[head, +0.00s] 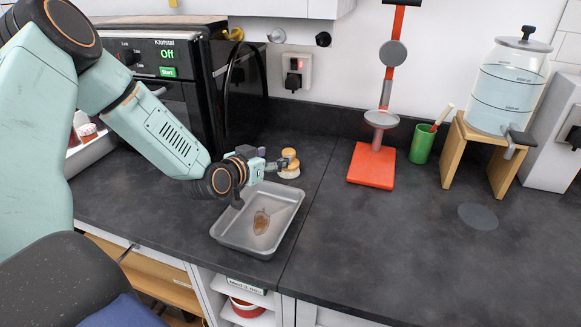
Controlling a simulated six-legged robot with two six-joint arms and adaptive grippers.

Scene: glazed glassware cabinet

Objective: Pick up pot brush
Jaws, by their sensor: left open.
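The pot brush (289,168) stands on the dark worktop in the head view, behind the metal tray. It has a round wooden knob and a paler, wider base. My left gripper (274,164) is open, just left of the brush, with its fingers pointing right towards it. The fingertips are at or very near the brush's left side; I cannot tell whether they touch it. My right gripper is not in view.
A grey metal tray (286,207) holding a brown item lies just in front of the brush. A black oven (180,95) stands behind my left arm. A red stand (371,166), a green cup (421,145) and a water dispenser (505,92) stand right. The right-hand worktop is mostly clear.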

